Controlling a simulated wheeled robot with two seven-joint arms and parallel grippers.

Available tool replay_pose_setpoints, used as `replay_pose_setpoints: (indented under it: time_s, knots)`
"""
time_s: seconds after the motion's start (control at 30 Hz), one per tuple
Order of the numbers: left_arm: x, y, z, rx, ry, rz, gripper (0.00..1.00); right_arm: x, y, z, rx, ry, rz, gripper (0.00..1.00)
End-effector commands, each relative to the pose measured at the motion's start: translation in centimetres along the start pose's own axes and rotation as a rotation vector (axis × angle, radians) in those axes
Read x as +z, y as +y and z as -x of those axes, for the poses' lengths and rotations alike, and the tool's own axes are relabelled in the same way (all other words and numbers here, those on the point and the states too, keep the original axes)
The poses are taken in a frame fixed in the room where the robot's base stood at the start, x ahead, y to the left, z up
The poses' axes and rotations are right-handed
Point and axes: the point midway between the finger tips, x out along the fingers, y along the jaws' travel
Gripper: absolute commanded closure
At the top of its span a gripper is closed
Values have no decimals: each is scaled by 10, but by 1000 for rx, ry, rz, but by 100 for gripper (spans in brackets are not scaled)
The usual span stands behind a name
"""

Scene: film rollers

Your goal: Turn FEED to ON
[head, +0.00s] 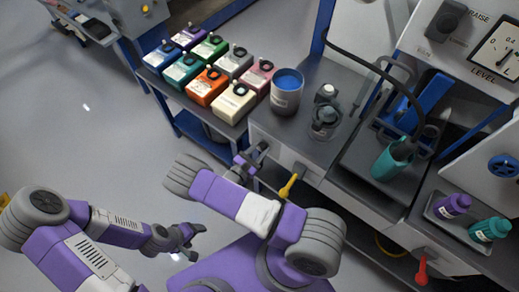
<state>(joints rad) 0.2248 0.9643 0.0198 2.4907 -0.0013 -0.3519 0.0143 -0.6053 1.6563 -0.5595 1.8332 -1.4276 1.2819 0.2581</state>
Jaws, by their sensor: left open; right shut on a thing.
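My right gripper (257,153) is at the front face of the grey bench (292,132), below the blue-topped cup. It is shut on a small part there, probably a control knob, mostly hidden by the fingers. No FEED or ON lettering can be read in the head view, so I cannot tell the control's setting. A yellow lever (288,186) hangs from the bench front just right of this gripper. My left gripper (195,243) is open and empty, low over the floor, apart from the bench.
Several coloured boxes (235,103) stand on a side shelf. A blue-topped cup (286,92) and a glass jar (324,120) sit on the bench. A teal holder (391,163), a bottle tray (452,222) and a red handle (421,273) are right.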

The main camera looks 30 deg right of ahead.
Motion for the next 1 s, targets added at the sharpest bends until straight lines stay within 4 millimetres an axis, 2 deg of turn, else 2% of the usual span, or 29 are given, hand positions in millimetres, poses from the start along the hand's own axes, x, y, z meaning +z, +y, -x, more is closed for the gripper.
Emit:
replay_pose_setpoints:
  time_s: [0.37, 1.0]
  knots:
    - [0, -1, -2, 0, 0, 0, 27, -1, 0, 0, 2, 0, -173, 91]
    - [0, -2, -4, 0, 0, 0, 27, -1, 0, 1, 2, 2, -757, 91]
